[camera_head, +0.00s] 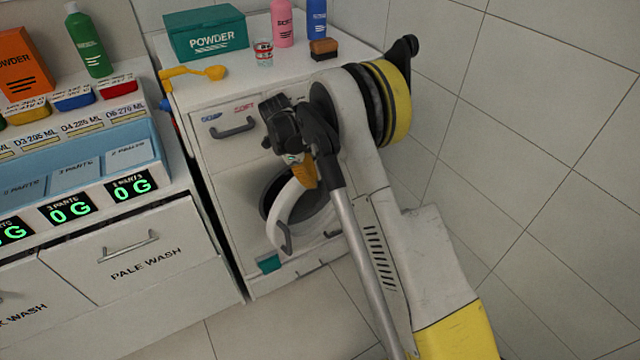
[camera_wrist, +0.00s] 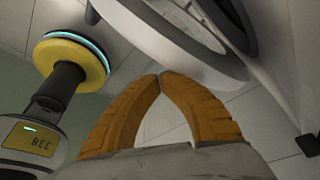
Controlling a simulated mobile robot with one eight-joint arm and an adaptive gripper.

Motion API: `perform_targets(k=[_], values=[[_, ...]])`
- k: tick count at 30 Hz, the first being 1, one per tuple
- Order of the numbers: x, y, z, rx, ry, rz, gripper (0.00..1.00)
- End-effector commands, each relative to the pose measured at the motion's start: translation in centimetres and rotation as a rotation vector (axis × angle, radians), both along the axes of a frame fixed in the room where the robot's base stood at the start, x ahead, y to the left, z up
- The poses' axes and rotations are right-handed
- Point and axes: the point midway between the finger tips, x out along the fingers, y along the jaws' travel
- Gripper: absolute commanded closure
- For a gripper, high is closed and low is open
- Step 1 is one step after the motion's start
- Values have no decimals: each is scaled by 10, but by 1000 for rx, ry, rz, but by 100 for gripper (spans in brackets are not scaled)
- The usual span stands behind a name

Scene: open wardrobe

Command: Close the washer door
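The white washer (camera_head: 232,185) stands at the centre of the head view, with a dark round opening in its front. Its round white door (camera_head: 290,212) stands open, swung out from the opening, with a grey handle (camera_head: 285,238) at its lower left. My arm hides part of the door's right side. My gripper (camera_head: 308,184) is by the door's upper edge, its orange fingers pointing down. In the wrist view my gripper (camera_wrist: 160,76) has its fingertips together with nothing between them. The door's ring (camera_wrist: 238,25) shows just beyond the tips; contact cannot be told.
A detergent drawer with a grey handle (camera_head: 233,128) is above the opening. A green powder box (camera_head: 206,32), bottles and a yellow scoop (camera_head: 195,73) are on top. A white cabinet (camera_head: 150,265) stands at left, a tiled wall at right.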

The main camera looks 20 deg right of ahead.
Motion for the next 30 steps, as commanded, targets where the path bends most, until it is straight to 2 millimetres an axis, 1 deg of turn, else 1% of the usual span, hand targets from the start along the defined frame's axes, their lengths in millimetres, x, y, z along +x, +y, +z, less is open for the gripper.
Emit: perform_targets(k=[5,16,19,23,30], values=[[4,3,0,0,0,0,100],[4,3,0,0,0,0,100],[4,3,3,0,0,0,100],[4,3,19,0,0,0,100],[4,3,69,0,0,0,100]])
